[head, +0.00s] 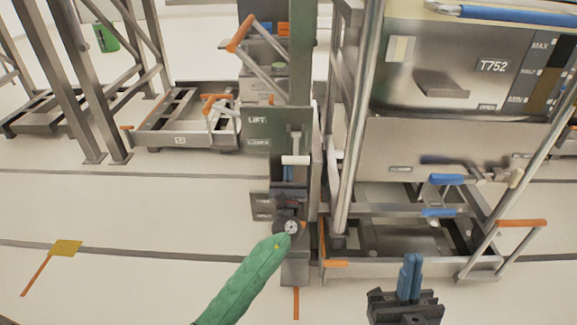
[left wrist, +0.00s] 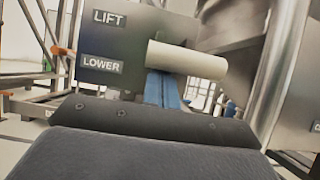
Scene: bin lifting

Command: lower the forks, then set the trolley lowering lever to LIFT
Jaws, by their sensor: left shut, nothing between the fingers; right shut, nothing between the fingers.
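The trolley's grey lever panel (head: 262,132) carries LIFT above LOWER. Its lever has a white handle (head: 296,160), which in the left wrist view (left wrist: 187,60) is level with the LOWER label (left wrist: 102,64). My left gripper (head: 287,173) is shut and empty, its blue fingers just below the handle. In the left wrist view its blue fingertips (left wrist: 165,88) are close under the handle; I cannot tell whether they touch. My right gripper (head: 411,277) is shut and empty in front of the right-hand frame. I cannot make out the forks clearly.
A metal bin marked T752 (head: 470,75) stands at the right, above a low frame with an orange-handled bar (head: 522,223). A second low trolley (head: 180,138) stands at the back left. A small dark label plate (head: 262,205) is below the lever panel. The left floor is mostly open.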

